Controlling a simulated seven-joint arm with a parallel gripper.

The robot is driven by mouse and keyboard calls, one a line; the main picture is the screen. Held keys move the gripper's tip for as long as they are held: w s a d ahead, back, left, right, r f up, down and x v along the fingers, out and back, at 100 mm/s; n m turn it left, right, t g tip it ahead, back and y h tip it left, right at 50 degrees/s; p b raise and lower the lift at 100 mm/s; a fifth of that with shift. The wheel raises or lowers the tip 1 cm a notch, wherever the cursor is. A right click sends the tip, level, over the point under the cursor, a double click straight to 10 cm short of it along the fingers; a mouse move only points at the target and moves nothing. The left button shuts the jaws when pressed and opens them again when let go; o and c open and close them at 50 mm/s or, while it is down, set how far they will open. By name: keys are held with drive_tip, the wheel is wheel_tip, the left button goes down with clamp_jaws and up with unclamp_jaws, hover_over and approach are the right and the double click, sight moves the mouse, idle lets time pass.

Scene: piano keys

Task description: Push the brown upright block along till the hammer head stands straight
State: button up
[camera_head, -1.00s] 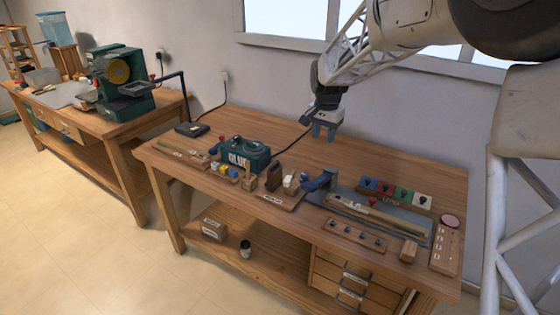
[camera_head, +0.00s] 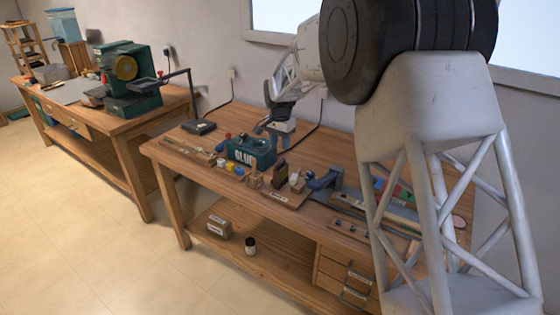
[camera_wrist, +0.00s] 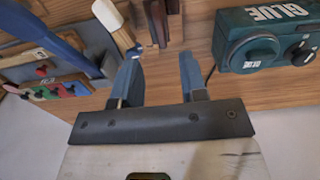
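The dark brown upright block (camera_head: 281,172) stands on a small wooden base near the front middle of the bench. In the wrist view the block (camera_wrist: 158,20) lies beyond my fingertips, apart from them. The white hammer head (camera_head: 295,179) is just right of the block in the head view. In the wrist view the hammer head (camera_wrist: 108,14) is left of the block and looks slanted, with a wooden part below it. My gripper (camera_head: 281,138) is above the bench, behind the block. Its two blue fingers (camera_wrist: 160,72) are apart with nothing between them.
The green glue box (camera_head: 250,151) stands left of the block and is also close in the wrist view (camera_wrist: 265,40). A blue clamp-like part (camera_head: 324,180) is to the right. Small coloured pieces (camera_head: 230,168) lie at the front left.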

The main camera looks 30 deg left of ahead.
sight(280, 162)
drive_tip(key=shift+f, duration=3.9)
drive_tip(key=shift+c, duration=0.4)
clamp_jaws()
